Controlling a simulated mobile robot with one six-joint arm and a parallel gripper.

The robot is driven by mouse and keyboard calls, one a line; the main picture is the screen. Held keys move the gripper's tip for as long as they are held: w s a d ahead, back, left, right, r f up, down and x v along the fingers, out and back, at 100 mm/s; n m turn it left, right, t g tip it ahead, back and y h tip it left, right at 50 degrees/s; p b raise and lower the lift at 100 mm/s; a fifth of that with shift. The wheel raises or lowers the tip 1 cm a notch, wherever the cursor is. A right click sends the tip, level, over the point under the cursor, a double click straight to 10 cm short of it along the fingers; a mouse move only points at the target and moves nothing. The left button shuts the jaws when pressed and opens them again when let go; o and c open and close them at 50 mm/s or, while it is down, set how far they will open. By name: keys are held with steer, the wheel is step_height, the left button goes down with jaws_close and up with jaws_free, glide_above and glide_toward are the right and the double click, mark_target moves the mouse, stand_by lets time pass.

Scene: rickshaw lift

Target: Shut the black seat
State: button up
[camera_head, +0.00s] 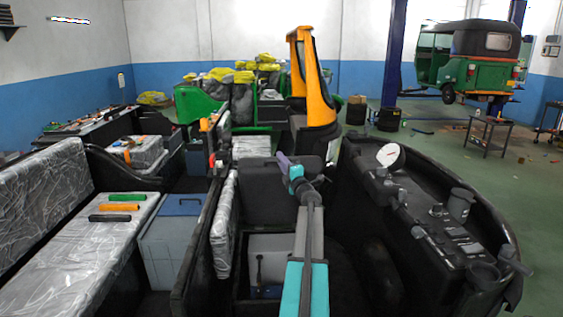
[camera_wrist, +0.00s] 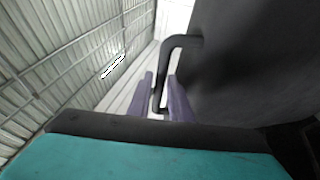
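The black seat (camera_head: 265,180) is a dark panel that stands raised in the front cab, above an open compartment. In the wrist view its dark face (camera_wrist: 255,60) fills the right side, and a bent black handle (camera_wrist: 180,42) sticks out from it. My gripper (camera_head: 287,168) is at the upper right part of the seat in the head view. In the wrist view the two purple fingers of my gripper (camera_wrist: 160,90) stand apart, with the handle's bar between them. I cannot tell whether either finger touches the bar.
A light grey box (camera_head: 270,252) sits in the compartment below the seat. A plastic-wrapped backrest (camera_head: 223,225) stands to the left. The black dashboard (camera_head: 430,215) curves round on the right. An orange-yellow part (camera_head: 310,80) rises behind. Open green floor lies at the far right.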

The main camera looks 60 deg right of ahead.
jaws_close()
steer(key=shift+s+f, duration=0.15)
